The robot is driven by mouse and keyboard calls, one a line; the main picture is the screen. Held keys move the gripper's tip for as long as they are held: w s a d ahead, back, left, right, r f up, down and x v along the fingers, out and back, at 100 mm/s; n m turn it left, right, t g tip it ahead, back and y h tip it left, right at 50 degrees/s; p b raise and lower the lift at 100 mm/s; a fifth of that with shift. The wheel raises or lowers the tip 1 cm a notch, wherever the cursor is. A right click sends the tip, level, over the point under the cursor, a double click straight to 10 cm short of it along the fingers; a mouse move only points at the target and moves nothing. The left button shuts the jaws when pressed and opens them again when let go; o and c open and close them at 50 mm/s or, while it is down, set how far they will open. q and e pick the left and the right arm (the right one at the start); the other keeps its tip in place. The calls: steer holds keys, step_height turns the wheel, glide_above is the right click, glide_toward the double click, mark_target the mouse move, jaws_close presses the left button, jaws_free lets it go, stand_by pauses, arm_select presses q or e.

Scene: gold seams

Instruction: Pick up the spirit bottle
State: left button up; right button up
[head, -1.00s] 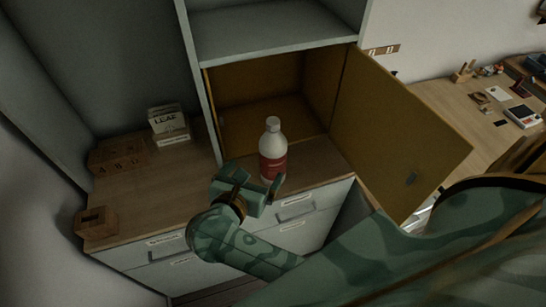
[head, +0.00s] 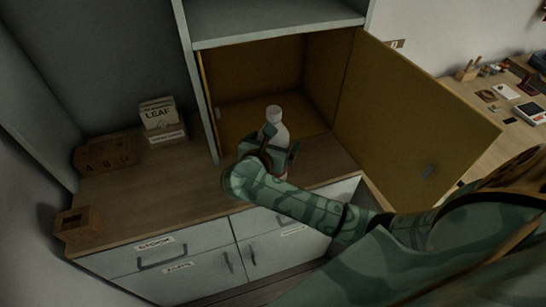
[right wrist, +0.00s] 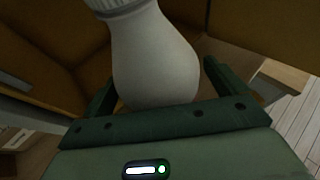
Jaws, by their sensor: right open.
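The spirit bottle (head: 276,126) is white with a grey cap and stands upright on the wooden counter in front of the open cupboard. My right gripper (head: 277,150) is at the bottle and hides its lower part and red label in the head view. In the right wrist view the bottle (right wrist: 155,60) rises between the two green fingers of the right gripper (right wrist: 155,85), one on each side. The fingers are open, with a gap visible at least on the right side. My left gripper is not in view.
The open cupboard door (head: 405,120) stands to the right of the bottle. Boxes labelled LEAF (head: 160,115), wooden letter blocks (head: 107,154) and a small wooden box (head: 79,229) are on the counter's left. Drawers (head: 175,265) are below.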

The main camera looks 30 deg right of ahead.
steer(key=shift+w+d+f, duration=0.15)
steer(key=shift+w+d, duration=0.05)
steer(key=shift+d, duration=0.05)
steer(key=shift+s+a, duration=0.1)
steer(key=c, duration=1.4)
steer(key=shift+r, duration=0.3)
steer(key=c, duration=0.5)
